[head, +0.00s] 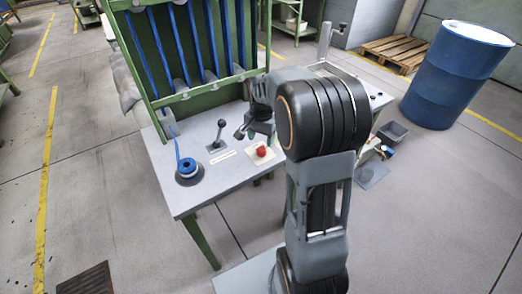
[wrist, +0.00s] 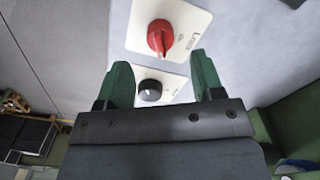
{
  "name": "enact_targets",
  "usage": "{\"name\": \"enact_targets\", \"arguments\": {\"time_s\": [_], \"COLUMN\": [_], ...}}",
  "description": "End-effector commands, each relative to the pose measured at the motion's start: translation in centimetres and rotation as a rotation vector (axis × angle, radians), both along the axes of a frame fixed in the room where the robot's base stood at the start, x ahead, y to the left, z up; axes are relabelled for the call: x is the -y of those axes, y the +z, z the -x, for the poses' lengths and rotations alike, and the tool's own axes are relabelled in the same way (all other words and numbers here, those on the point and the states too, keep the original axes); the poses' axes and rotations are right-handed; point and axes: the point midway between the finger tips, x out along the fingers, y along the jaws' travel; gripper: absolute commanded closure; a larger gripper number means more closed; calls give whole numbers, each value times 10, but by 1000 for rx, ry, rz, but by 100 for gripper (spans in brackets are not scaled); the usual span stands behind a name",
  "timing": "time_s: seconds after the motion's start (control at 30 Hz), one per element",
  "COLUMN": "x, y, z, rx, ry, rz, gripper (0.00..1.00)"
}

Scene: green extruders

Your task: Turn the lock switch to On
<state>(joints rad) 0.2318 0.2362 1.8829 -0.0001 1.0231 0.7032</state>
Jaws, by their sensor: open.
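A red rotary switch (wrist: 160,37) with a raised grip stands on a cream plate (wrist: 185,16) in the wrist view. In the head view the red switch (head: 262,150) shows on the table, just below and right of my gripper.
The grey table (head: 213,178) also bears a black-knobbed lever (head: 219,133) and a blue ring on a dark base (head: 188,171). A green frame with blue strips (head: 165,50) rises behind. A blue barrel (head: 448,85) and a pallet (head: 395,50) stand at the right.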

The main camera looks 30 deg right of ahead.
Motion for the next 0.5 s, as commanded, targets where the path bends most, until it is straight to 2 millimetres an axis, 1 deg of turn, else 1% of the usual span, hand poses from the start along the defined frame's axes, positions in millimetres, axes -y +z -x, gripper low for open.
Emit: {"name": "enact_targets", "arguments": {"time_s": [0.03,0.2,0.3,0.5], "x": [0,0,0,0], "y": [-11,-35,-45,-55], "z": [0,0,0,0], "rx": [-3,-2,-1,-1], "ry": [1,1,1,2], "rz": [-1,-1,0,-1], "gripper": [39,39,39,39]}}
